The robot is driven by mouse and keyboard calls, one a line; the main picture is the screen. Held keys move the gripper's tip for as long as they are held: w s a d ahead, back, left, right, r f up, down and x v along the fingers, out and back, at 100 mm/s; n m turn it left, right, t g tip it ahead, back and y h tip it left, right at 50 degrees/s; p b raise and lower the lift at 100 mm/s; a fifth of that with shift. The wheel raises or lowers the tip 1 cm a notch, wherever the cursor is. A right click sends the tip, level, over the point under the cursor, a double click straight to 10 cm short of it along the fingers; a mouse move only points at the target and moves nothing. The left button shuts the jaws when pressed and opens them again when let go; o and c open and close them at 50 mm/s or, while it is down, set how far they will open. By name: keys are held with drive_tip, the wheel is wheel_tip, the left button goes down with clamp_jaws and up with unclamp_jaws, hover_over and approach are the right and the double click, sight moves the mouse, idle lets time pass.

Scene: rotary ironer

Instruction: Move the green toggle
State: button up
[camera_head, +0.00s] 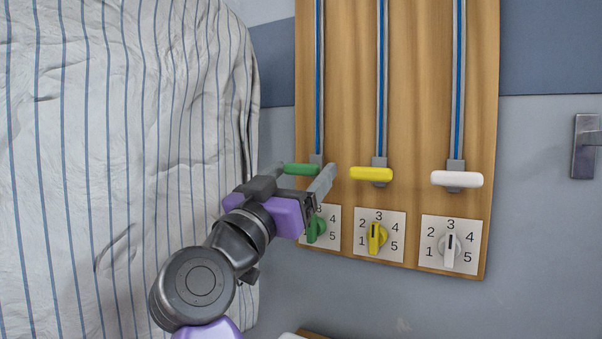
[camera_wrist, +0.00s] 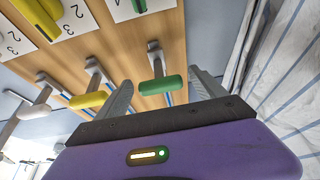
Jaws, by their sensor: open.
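The green toggle (camera_head: 301,169) is a short horizontal bar on a grey stem at the bottom of the left blue-lined track of the wooden board. My gripper (camera_head: 304,175) is open, with its fingers to either side of the green toggle. In the wrist view the green toggle (camera_wrist: 159,86) lies ahead between the two fingers of my gripper (camera_wrist: 160,88), and I see no finger closed on it. Whether a finger touches it I cannot tell. My gripper partly covers the green knob (camera_head: 316,230) below.
The wooden board (camera_head: 345,60) also bears a yellow toggle (camera_head: 371,174), a white toggle (camera_head: 457,179), a yellow knob (camera_head: 377,238) and a white knob (camera_head: 450,246). Striped cloth (camera_head: 110,150) hangs close on the left. A door handle (camera_head: 585,146) is at far right.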

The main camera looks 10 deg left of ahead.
drive_tip(key=v, duration=0.7)
drive_tip(key=shift+f, duration=0.1)
